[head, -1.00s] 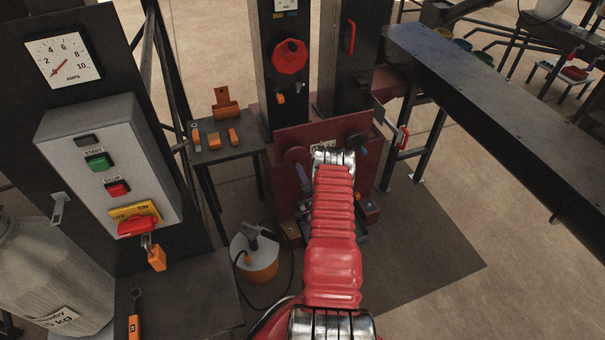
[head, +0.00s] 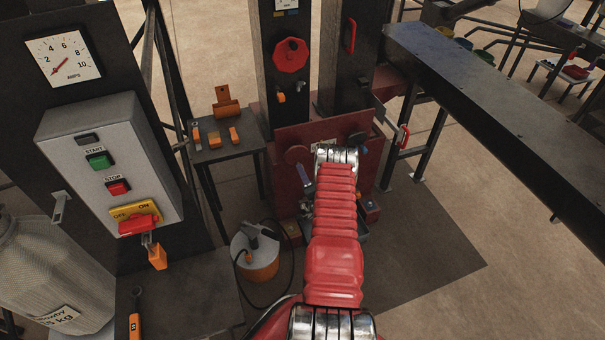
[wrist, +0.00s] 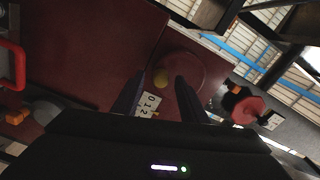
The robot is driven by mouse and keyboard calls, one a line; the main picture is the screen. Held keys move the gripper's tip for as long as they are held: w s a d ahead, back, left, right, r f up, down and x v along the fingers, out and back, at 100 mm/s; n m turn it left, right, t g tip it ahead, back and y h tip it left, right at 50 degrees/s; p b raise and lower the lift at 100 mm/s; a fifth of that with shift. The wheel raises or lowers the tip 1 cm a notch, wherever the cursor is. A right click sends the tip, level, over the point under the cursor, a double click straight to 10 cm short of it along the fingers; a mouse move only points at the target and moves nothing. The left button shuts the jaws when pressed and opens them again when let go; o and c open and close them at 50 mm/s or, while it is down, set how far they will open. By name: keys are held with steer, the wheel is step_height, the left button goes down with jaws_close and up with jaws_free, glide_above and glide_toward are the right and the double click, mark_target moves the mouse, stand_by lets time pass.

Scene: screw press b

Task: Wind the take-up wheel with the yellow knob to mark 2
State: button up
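The take-up wheel (wrist: 198,66) is a dark red disc on a red panel in the wrist view. I cannot tell how far beyond the tips the knob lies.
A red handwheel (head: 290,55) is on the dark column above the panel. A red handle (head: 404,138) stands out right of the panel. A small table (head: 226,149) with orange items is at left. A long dark beam (head: 490,100) runs along the right.

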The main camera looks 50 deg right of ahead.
steer(key=v, duration=1.2)
steer(key=shift+s, duration=0.2)
steer(key=shift+f, duration=0.25)
